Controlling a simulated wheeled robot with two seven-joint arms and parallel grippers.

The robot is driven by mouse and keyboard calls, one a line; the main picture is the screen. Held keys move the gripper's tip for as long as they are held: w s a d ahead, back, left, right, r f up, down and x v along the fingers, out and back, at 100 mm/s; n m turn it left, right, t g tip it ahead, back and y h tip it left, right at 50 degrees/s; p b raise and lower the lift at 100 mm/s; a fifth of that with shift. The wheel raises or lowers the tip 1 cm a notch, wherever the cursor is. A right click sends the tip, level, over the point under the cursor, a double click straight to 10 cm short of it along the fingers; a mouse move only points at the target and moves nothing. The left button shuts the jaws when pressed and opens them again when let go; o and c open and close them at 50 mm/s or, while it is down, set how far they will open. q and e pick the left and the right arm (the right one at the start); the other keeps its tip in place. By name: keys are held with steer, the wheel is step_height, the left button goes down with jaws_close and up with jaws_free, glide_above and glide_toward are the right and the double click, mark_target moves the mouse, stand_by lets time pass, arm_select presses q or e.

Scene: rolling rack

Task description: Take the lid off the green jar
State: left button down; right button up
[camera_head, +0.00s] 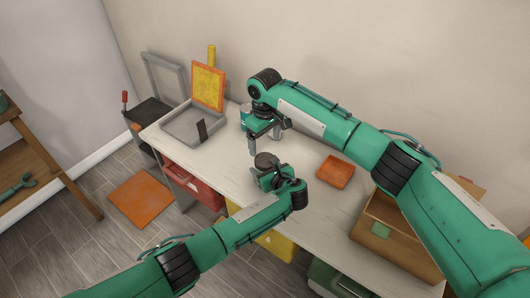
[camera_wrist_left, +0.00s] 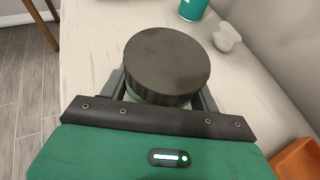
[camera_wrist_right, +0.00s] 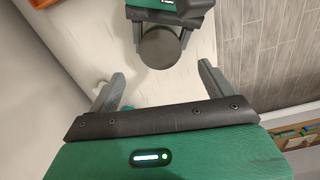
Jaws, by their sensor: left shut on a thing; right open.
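The green jar (camera_wrist_left: 136,97) shows only as a thin green strip under its dark, ribbed-edged round lid (camera_wrist_left: 166,62). The lid sits on top of the jar and also shows in the head view (camera_head: 265,159) and the right wrist view (camera_wrist_right: 159,47). My left gripper (camera_head: 268,174) is shut on the jar, one finger on each side below the lid. My right gripper (camera_head: 266,142) is open and empty, close above and behind the jar at the table's middle. In the right wrist view the lid lies beyond its spread fingertips, not between them.
A teal container (camera_wrist_left: 193,8) and a small white object (camera_wrist_left: 227,38) stand behind the jar. An orange tray (camera_head: 335,172) lies to the right, a wooden box (camera_head: 400,232) farther right. A grey open box (camera_head: 183,126) stands at the left end of the white table (camera_head: 222,174).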

mark_target(265, 160)
steer(key=m, duration=0.7)
steer(key=shift+m, duration=0.3)
steer(key=shift+f, duration=4)
steer(key=c, duration=1)
steer(key=n, duration=0.6)
steer(key=shift+n, duration=0.3)
steer(key=n, duration=0.6)
